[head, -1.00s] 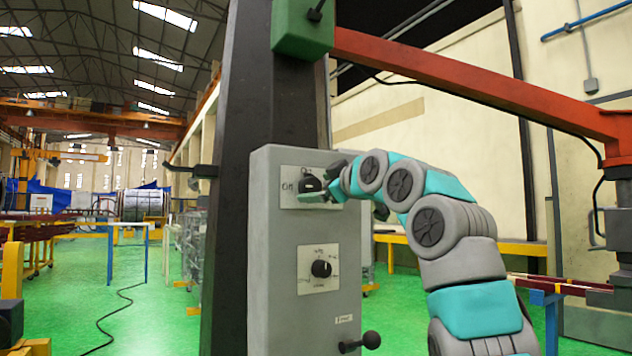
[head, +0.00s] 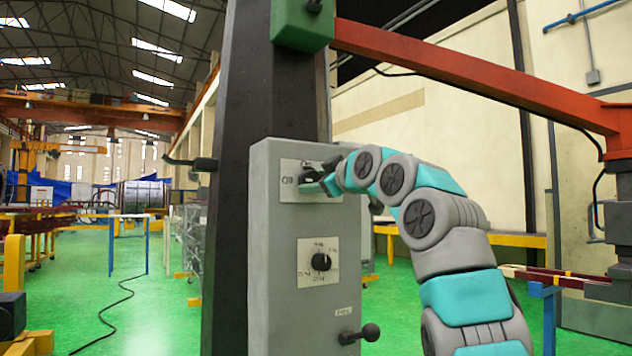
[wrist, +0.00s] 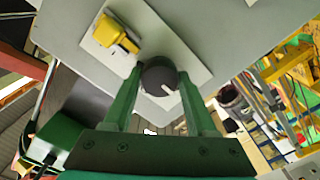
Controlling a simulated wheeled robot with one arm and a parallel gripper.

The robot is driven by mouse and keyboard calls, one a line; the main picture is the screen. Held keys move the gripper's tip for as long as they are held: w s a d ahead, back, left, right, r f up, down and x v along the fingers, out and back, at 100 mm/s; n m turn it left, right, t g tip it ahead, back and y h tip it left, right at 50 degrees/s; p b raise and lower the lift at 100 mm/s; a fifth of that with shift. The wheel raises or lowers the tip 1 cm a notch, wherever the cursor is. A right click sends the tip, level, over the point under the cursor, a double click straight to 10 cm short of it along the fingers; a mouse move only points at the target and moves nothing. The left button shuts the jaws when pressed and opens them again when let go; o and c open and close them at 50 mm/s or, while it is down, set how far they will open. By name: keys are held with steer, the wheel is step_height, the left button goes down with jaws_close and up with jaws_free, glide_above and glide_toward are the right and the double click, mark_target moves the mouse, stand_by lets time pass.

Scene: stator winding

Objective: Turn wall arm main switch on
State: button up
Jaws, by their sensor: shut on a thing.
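A grey switch box (head: 270,270) stands on a dark column, with a white plate (head: 289,184) on its upper face. A dark rotary knob (head: 307,174) is on that plate, partly hidden by my gripper (head: 321,183). In the wrist view, the round dark knob (wrist: 158,72) with a white mark sits between the two green fingers of my gripper (wrist: 160,79). The fingers are shut on the knob's sides. The plate's lettering is partly covered, and I cannot tell which label the mark faces.
A second plate with a smaller black knob (head: 321,261) is lower on the box. A black ball-ended lever (head: 369,332) sticks out below it. A yellow part (wrist: 116,33) is on the panel beside the gripped knob. An orange-red beam (head: 470,75) runs above my arm.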

steer(key=c, duration=0.4)
steer(key=shift+m, duration=0.5)
steer(key=shift+s+m, duration=0.1)
steer(key=shift+m, duration=0.8)
steer(key=shift+a+m, duration=0.15)
steer(key=shift+m, duration=1.45)
steer(key=m+p, duration=0.2)
steer(key=m, duration=0.4)
steer(key=shift+r+p, duration=0.15)
steer(key=shift+p, duration=0.2)
steer(key=m+p, duration=0.1)
steer(key=m, duration=0.5)
